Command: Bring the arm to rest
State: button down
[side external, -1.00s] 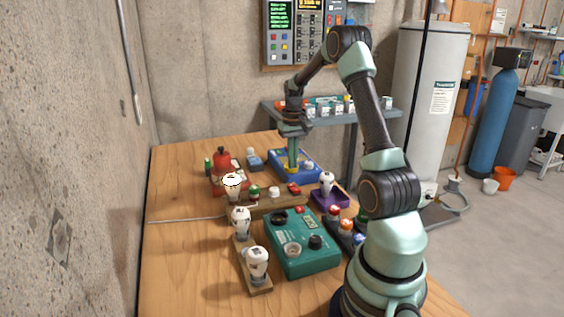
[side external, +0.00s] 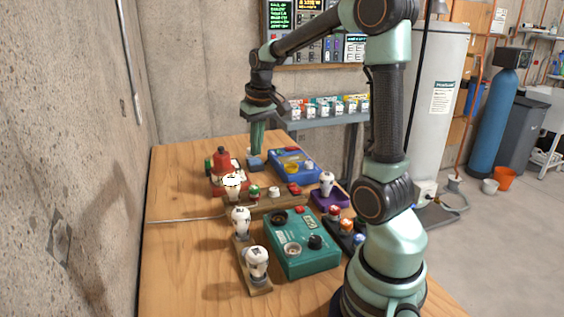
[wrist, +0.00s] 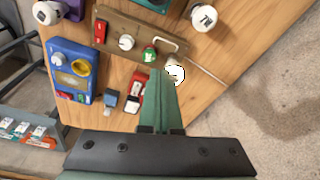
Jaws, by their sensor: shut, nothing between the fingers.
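My gripper (side external: 257,140) points down above the far part of the wooden table (side external: 185,285), near the small blue block (side external: 256,164) at the back. Its green fingers are shut together with nothing between them. In the wrist view the shut fingers (wrist: 158,90) reach up from the bottom middle, over the table beside a red device (wrist: 140,82) that they partly hide. My arm is raised and stretched toward the back left.
A teal box (side external: 300,258), a blue box (side external: 293,165), a red device (side external: 224,172) and several white knobs on wooden strips crowd the table. A shelf (side external: 330,118) with small boxes stands behind. The table's left front is clear.

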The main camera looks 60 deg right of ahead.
jog(key=s+a+r+n+t, duration=0.1)
jog(key=s+a+n, duration=0.1)
jog(key=a, duration=0.7)
jog(key=s+a+r+n+t+y, duration=0.1)
jog(key=s+a, duration=0.4)
jog(key=a, duration=0.5)
jog(key=shift+a+r+n+t, duration=0.2)
jog(key=shift+r+n+t, duration=0.5)
jog(key=shift+n, duration=0.5)
jog(key=shift+f, duration=0.1)
